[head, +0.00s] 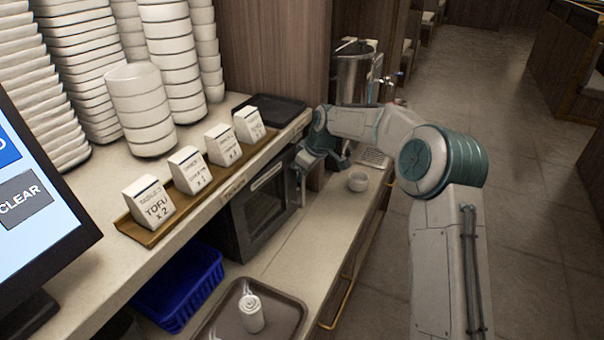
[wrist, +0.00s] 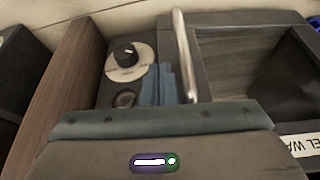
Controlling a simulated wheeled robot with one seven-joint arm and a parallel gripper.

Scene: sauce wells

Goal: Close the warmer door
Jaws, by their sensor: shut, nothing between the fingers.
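The towel warmer (head: 240,222) is a dark box under the counter shelf. Its door (head: 262,210) has a dark window and looks flush or nearly flush with the front; I cannot tell whether a small gap is left. In the wrist view the door (wrist: 208,55) is at the right, with a metal bar handle (wrist: 185,60) along its edge. My gripper (head: 303,168) is at the warmer's right end. In the wrist view my gripper (wrist: 157,75) is shut and empty, in front of the control panel with its round knob (wrist: 126,55), just left of the handle.
Order cards (head: 188,170) line the upper shelf. The lower counter before the warmer is clear.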

